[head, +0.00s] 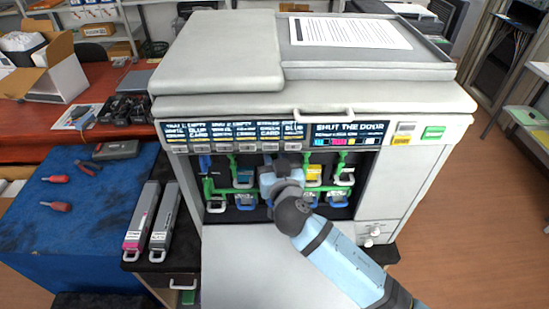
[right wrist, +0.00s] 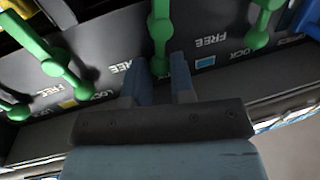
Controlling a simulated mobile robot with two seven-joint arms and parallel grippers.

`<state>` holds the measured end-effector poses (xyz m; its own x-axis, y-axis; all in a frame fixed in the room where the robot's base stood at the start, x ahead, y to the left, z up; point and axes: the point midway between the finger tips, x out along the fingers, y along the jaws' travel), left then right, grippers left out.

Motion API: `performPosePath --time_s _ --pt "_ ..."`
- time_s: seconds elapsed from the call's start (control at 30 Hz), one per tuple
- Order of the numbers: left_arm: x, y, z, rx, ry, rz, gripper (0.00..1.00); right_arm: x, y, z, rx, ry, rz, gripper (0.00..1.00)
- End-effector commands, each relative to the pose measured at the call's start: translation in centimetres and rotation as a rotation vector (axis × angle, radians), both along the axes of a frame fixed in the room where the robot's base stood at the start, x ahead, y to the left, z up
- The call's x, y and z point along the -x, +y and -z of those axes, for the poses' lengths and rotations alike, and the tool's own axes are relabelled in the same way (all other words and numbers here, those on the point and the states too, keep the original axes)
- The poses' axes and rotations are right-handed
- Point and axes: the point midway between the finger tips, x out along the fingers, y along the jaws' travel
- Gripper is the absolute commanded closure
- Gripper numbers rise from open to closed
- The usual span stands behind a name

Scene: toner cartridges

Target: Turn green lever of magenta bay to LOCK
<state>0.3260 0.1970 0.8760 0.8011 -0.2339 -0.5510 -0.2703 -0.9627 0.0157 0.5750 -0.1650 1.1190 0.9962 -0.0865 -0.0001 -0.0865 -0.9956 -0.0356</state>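The open front of the printer (head: 235,110) shows a row of bays with green levers and coloured handles. My right gripper (head: 280,180) reaches into the middle of this row in the head view and covers the bay there. In the right wrist view, my right gripper's two blue fingers (right wrist: 159,75) stand on either side of a green lever (right wrist: 160,45), with thin gaps seeming to show beside it. FREE and LOCK labels show near the levers. No magenta mark is visible beside this lever; the fingers hide part of the panel. My left gripper is out of view.
Other green levers flank it in the right wrist view, one at left (right wrist: 60,62) and one at right (right wrist: 262,25). A magenta-marked cartridge (head: 142,220) and a grey cartridge (head: 165,218) lie left of the printer. A blue mat (head: 95,245) holds tools.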

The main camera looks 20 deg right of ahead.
Motion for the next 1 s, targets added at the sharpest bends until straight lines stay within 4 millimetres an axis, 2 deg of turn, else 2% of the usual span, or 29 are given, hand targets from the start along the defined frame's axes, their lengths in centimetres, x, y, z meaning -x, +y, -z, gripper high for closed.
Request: performPosePath --time_s 0.4,0.73,0.77,0.8,1.0 --pt "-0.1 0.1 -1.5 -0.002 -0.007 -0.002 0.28 -0.3 0.8 -0.4 0.222 0.063 0.001 1.00" --pt "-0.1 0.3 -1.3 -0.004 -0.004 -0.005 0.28 -0.4 0.8 -0.3 0.240 0.066 0.002 1.00" --pt "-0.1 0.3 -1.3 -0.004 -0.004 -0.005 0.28 -0.4 0.8 -0.3 0.240 0.066 0.002 0.73" --pt "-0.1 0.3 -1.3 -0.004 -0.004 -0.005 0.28 -0.3 0.8 -0.3 0.240 0.066 0.002 0.67" --pt "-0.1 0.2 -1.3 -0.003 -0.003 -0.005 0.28 -0.3 0.8 -0.2 0.239 0.067 0.001 0.67"
